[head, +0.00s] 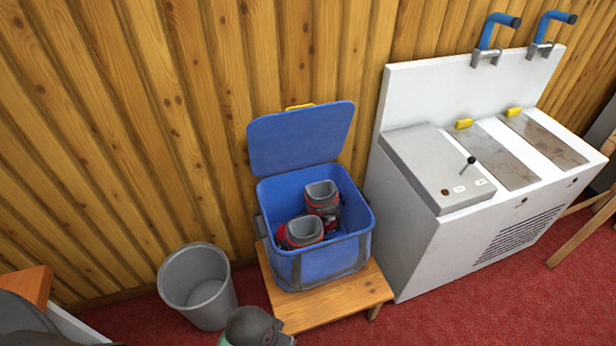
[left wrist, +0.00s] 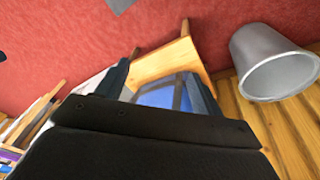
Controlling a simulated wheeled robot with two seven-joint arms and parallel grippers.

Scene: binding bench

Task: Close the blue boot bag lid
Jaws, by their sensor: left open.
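The blue boot bag (head: 318,264) stands on a low wooden bench against the plank wall. Its lid (head: 300,138) is up, tilted back toward the wall, with a yellow tab (head: 300,106) at its top edge. Two grey and red boots (head: 322,195) sit inside the bag. In the left wrist view my left gripper (left wrist: 158,74) is open and empty, with the bench and part of the blue bag (left wrist: 160,97) beyond its fingers. The gripper's fingers cannot be made out in the head view. My right gripper is in neither view.
The wooden bench (head: 283,309) stands on red carpet. A grey bin (head: 199,287) is left of the bag. A white machine (head: 404,240) with blue handles stands close on the right. The air above the bag is clear.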

